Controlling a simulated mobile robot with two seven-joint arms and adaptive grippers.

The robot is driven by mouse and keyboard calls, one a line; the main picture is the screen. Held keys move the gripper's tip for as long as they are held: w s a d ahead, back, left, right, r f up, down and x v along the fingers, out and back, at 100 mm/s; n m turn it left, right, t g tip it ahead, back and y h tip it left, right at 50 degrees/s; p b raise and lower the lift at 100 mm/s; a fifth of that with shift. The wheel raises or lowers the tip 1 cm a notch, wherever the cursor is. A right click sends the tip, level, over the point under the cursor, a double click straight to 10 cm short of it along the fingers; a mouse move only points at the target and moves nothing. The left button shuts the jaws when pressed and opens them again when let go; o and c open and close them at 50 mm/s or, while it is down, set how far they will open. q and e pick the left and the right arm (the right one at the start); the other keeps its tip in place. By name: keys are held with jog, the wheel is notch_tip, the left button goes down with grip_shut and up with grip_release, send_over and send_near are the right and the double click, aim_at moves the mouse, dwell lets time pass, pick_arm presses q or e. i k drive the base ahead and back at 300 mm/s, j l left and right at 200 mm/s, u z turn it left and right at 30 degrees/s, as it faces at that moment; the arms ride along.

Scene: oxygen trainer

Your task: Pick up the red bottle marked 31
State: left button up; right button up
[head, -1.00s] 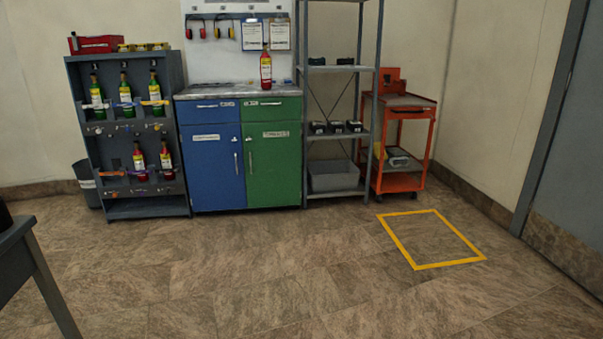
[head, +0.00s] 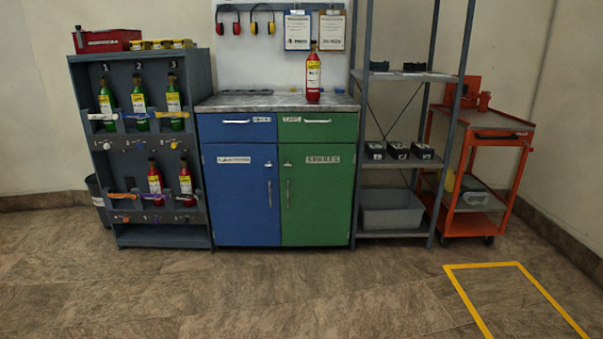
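A red bottle (head: 313,80) with a yellow and white label stands upright on the grey worktop (head: 232,101) above the blue and green cabinet. Two more red bottles, a left one (head: 155,183) and a right one (head: 186,184), stand in the lower row of the dark grey rack (head: 198,75) at the left. The numbers on the red bottles are too small to read, so I cannot tell which is marked 31. Neither of my grippers is in view.
Green bottles (head: 139,101) fill the rack's upper row. A grey shelf unit (head: 435,160) and an orange cart (head: 505,130) stand right of the cabinet. The floor (head: 270,290) in front is clear, with a yellow taped outline (head: 483,265) at the right.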

aim_at(313, 62)
jog(key=i+j, duration=0.1)
jog(key=i, duration=0.75)
jog(key=i+z, duration=0.15)
jog(key=i, duration=0.7)
